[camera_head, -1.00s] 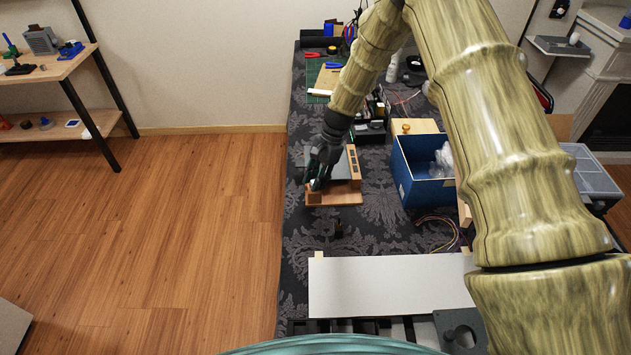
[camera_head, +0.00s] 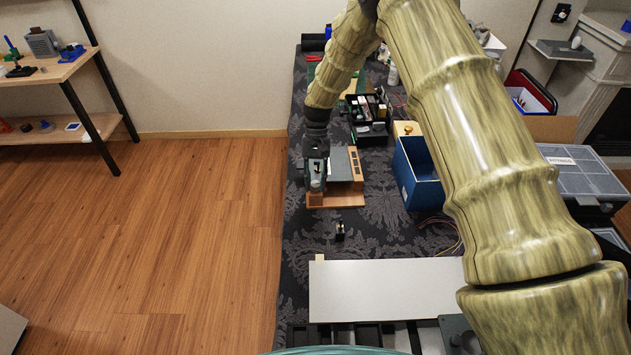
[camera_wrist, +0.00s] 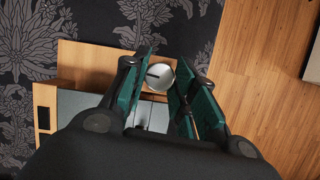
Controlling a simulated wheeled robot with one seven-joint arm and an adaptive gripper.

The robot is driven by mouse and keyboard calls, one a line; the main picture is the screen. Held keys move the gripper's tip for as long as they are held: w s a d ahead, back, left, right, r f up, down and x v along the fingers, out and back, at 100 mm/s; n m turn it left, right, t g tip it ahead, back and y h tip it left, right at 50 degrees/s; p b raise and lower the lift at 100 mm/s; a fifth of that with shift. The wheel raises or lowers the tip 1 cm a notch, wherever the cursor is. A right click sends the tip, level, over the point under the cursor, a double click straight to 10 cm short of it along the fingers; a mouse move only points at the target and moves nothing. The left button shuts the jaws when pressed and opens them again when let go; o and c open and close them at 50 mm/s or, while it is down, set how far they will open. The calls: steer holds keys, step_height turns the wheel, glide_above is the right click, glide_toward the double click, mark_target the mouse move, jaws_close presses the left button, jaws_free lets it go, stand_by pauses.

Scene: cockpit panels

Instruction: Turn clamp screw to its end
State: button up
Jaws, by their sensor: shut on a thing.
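The clamp screw shows in the wrist view as a round silver head with a dark slot (camera_wrist: 160,75). It sits between the green pads of my gripper (camera_wrist: 160,84), which are shut on it. The wooden fixture (camera_wrist: 90,62) with a grey plate lies under the gripper. In the head view my gripper (camera_head: 316,184) is over the left side of the wooden fixture (camera_head: 345,199), near the table's left edge. The screw's shaft and the part below it are hidden by the head and the pads.
A blue box (camera_head: 418,182) stands right of the fixture, with a black tray of small items (camera_head: 372,128) behind it. A small dark object (camera_head: 340,232) stands in front on the patterned cloth. A white board (camera_head: 385,287) lies nearer. Open floor is left of the table.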

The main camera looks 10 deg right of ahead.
steer(key=shift+n+h, duration=0.3)
steer(key=shift+n, duration=0.3)
steer(key=o, duration=1)
steer(key=v, duration=1.2)
steer(key=shift+w+d, duration=0.1)
steer(key=shift+w, duration=0.05)
steer(key=shift+f, duration=0.1)
